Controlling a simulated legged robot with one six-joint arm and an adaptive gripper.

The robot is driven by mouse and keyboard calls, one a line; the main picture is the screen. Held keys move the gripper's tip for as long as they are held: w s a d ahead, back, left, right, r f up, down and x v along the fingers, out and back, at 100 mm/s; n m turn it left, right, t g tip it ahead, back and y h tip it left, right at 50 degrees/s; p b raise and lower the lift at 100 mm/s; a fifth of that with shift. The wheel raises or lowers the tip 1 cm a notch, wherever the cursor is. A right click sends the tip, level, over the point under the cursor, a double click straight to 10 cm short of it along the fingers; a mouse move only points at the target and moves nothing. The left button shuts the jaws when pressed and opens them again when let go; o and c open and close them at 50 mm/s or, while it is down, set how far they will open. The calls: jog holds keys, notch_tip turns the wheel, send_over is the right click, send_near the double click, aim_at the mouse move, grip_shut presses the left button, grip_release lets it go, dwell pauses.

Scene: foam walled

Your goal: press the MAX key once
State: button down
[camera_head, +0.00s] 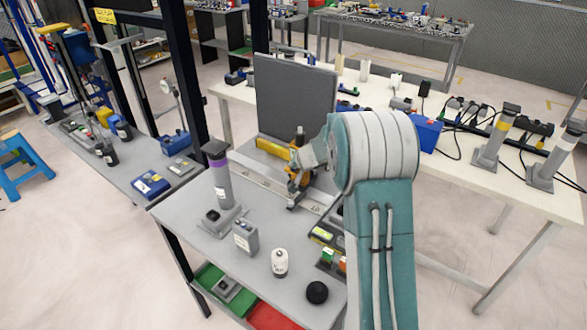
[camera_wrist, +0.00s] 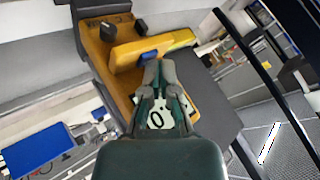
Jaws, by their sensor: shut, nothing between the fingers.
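No key lettered MAX can be made out in either view. My gripper (camera_head: 294,186) is over the grey bench in front of an upright dark panel. In the wrist view its fingers (camera_wrist: 160,72) are together and empty. Just beyond them is a yellow-orange device (camera_wrist: 92,62) with a black knob (camera_wrist: 107,32) and a small blue part (camera_wrist: 148,56). A yellow bar-like body (camera_head: 272,148) lies behind the gripper in the head view. Whether the fingertips touch anything cannot be told.
The dark panel (camera_head: 294,95) stands behind the gripper. A grey post with a purple band (camera_head: 219,177) stands to the left. A grey box (camera_head: 245,236), white bottle (camera_head: 280,262) and black ball (camera_head: 317,292) are on the near bench. My arm hides the bench's right side.

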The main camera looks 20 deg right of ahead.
aim_at(294, 170)
dwell(0.3)
jog(key=shift+r, duration=0.75)
jog(key=shift+r, duration=2.5)
